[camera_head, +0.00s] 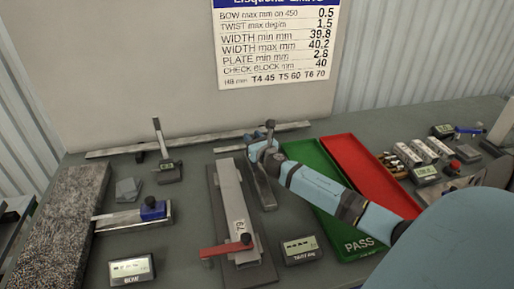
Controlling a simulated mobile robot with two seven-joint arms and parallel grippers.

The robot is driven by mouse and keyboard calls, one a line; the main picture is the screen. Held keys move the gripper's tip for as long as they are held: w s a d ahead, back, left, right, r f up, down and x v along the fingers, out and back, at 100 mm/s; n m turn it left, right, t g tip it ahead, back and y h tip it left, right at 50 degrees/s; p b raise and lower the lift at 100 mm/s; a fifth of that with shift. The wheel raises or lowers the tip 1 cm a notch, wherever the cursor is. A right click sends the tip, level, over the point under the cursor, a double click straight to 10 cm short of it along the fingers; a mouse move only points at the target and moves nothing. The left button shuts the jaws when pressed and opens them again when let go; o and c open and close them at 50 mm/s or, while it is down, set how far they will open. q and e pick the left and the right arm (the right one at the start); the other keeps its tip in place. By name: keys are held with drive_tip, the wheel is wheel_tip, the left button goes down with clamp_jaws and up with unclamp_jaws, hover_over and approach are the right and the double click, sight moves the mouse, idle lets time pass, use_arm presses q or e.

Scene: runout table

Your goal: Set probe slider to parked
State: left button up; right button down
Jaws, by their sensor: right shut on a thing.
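My right gripper (260,150) reaches in from the right over the table. The dark top of the stand's post (270,126) shows just above the jaws. My left gripper is not in view.
A long fixture (236,205) with a red lever (228,246) lies left of the stand. Right of it is a green and red tray (343,143), partly under my arm. Two display boxes (132,269) (301,249) stand in front. Another gauge stand (168,172) is at the left.

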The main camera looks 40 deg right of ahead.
drive_tip(key=shift+w+d, duration=0.2)
drive_tip(key=shift+w, duration=0.05)
drive_tip(key=shift+r, duration=0.15)
drive_tip(key=c, duration=1.2)
unclamp_jaws()
drive_tip(key=o, duration=0.4)
drive_tip(key=shift+w, duration=0.1)
drive_tip(key=shift+w+f, duration=0.1)
drive_tip(key=shift+f, duration=0.1)
drive_tip(key=v, duration=1.4)
drive_tip(key=shift+b, duration=0.4)
drive_tip(key=shift+w+d+r, duration=0.1)
drive_tip(key=shift+r, duration=0.1)
